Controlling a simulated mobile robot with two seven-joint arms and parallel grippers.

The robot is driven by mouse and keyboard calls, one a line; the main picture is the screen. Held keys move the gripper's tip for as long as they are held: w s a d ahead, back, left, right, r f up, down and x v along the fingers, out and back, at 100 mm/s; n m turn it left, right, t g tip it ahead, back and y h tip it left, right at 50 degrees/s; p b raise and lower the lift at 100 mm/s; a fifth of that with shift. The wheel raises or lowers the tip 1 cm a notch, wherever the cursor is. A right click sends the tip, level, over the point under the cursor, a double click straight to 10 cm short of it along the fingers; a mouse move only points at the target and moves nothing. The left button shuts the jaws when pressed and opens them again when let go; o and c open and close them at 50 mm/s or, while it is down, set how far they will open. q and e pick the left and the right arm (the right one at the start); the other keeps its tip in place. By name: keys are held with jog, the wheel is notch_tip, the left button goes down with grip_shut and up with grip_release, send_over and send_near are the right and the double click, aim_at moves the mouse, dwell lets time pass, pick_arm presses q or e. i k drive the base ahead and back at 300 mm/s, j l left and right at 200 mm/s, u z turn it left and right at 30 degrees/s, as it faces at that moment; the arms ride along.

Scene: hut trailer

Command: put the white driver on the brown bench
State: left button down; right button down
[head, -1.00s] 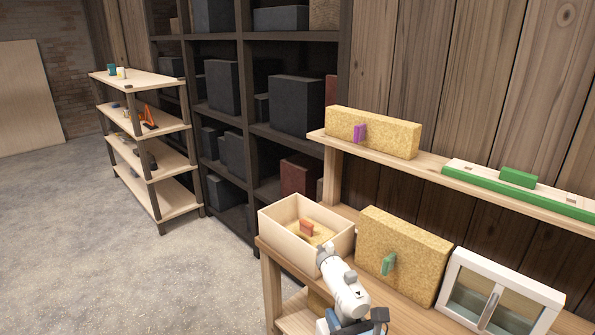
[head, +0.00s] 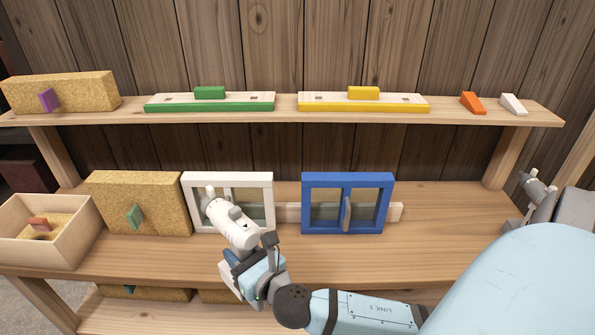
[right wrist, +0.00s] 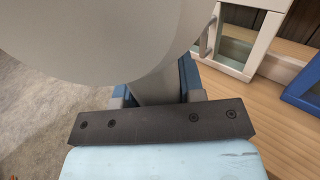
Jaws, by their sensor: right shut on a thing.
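The white driver (head: 236,226), with a pale grey nose, is in my right gripper (head: 238,262). It is tilted, its nose toward the upper left, and overlaps the white-framed box from the head. In the right wrist view its rounded body (right wrist: 100,40) fills the upper left, and its grip goes down between the fingers. The brown wooden bench (head: 420,235) spans the head view, with a raised shelf at its back. The driver shows in front of the bench's left-middle part; I cannot tell its height above the top. My left gripper is not in view.
On the bench stand a pale box (head: 75,240), a cork block (head: 165,190), a white-framed box (head: 262,180), a blue-framed box (head: 350,180) and a grey tool-like thing (head: 537,190). The top is clear right of the blue frame. The upper shelf (head: 285,118) holds several blocks.

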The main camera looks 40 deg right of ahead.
aim_at(467, 239)
jog(key=k+l+z, duration=0.1)
jog(key=l+z, duration=0.2)
jog(key=k+l+z, duration=0.1)
jog(key=z, duration=0.2)
jog(key=k+l+z, duration=0.1)
jog(key=l+z, duration=0.35)
jog(key=l, duration=0.55)
